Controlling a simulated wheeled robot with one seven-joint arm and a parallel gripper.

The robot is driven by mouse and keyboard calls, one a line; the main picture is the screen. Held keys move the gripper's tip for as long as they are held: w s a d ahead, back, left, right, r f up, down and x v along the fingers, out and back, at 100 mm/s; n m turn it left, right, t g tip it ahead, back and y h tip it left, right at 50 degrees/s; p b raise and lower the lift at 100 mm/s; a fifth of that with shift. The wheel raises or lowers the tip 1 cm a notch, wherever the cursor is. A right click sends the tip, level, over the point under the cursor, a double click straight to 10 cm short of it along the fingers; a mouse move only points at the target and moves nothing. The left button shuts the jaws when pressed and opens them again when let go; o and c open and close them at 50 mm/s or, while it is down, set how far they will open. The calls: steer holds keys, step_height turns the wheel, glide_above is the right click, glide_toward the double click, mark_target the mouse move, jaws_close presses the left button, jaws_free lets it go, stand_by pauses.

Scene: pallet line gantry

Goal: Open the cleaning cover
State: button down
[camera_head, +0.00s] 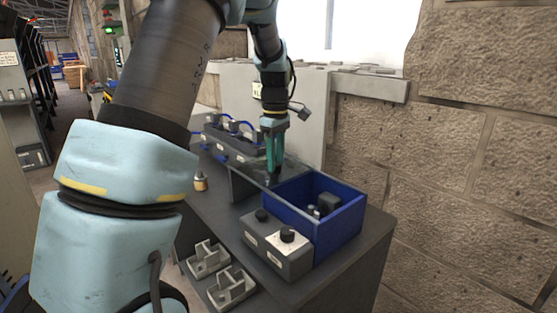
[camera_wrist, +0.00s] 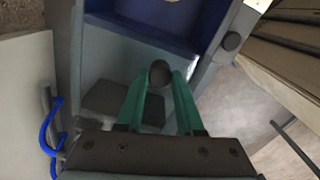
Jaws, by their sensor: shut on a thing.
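My gripper (camera_head: 274,180) points down at the back-left edge of the blue box, over the counter. In the wrist view its two green fingers (camera_wrist: 158,92) close on a dark round knob (camera_wrist: 159,73). The knob stands over a pale, seemingly see-through panel (camera_wrist: 105,68), probably the cleaning cover; a dark rectangular patch shows there. In the head view the panel's area (camera_head: 242,184) is partly hidden by my gripper, and its edges and whether it is raised are unclear.
The blue box (camera_head: 347,222) holds dark and pale parts. A grey control box (camera_head: 280,258) with two black knobs stands in front. Grey brackets (camera_head: 232,287) lie front left. A valve row (camera_head: 232,143) with blue hoses and a small bottle (camera_head: 200,182) stand left. A stone wall (camera_head: 460,160) bounds the right.

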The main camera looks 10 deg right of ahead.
steer(key=c, duration=0.5)
jaws_free()
steer(key=shift+c, duration=0.2)
step_height(320, 180, up, 11)
steer(key=b, duration=0.1)
steer(key=shift+f, duration=0.15)
steer(key=s+a+f+m, duration=0.45)
steer(key=a+f, duration=0.35)
steer(key=a, duration=0.5)
steer(key=s+a+f+m, duration=0.2)
steer(key=s+a+f, duration=0.2)
steer(key=s, duration=0.2)
steer(key=s+a+f+m+t, duration=0.1)
steer(key=s+a+f+m, duration=0.2)
steer(key=s+a+f, duration=0.1)
steer(key=shift+s+a+t, duration=0.3)
steer(key=shift+s+a, duration=0.2)
steer(key=shift+s, duration=0.75)
